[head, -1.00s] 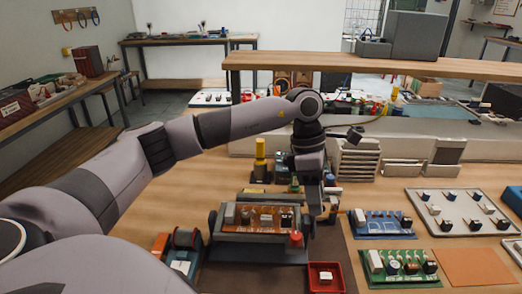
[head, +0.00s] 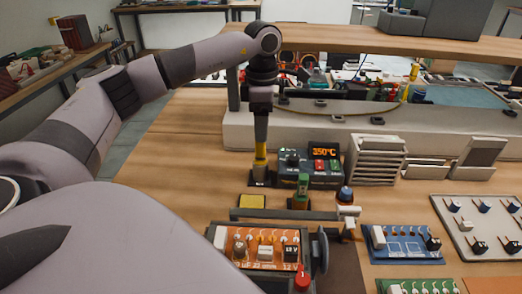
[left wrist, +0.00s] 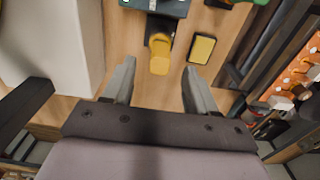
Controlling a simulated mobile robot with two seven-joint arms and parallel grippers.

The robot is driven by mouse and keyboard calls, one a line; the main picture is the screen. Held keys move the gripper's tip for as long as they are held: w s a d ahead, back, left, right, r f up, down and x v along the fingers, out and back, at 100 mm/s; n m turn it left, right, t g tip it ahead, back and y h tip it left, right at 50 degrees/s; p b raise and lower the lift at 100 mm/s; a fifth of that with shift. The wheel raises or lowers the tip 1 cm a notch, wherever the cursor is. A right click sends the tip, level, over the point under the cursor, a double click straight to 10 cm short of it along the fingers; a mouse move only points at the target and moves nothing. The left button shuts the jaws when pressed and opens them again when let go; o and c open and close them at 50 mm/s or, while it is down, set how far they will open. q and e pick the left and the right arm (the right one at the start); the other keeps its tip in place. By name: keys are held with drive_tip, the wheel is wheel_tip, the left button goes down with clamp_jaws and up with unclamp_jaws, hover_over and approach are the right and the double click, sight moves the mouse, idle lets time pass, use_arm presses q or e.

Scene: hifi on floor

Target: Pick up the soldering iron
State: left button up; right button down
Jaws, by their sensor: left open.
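The soldering iron (head: 260,151) shows as an upright yellow handle in a small dark stand, left of the soldering station (head: 325,165) whose display reads 350°C. My left gripper (head: 261,128) points down right above the handle. In the left wrist view, the iron's round yellow end (left wrist: 159,50) lies between and slightly beyond the fingertips of the open left gripper (left wrist: 158,68). I see no clear contact with either finger. The iron's tip is hidden in the stand. My right gripper is not in view.
A yellow sponge tray (head: 251,202) lies just in front of the stand. A circuit-board holder (head: 225,236) with an orange board is nearer me. A grey raised ledge (head: 290,117) runs behind. Bare wood (head: 180,150) lies to the left.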

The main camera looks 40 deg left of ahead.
sight(260, 144)
use_arm(q)
wheel_tip(260, 144, down, 6)
drive_tip(key=shift+s+a+f+p, duration=0.1)
drive_tip(key=shift+s+a+p, duration=0.05)
drive_tip(key=shift+p, duration=0.25)
drive_tip(key=c, duration=1)
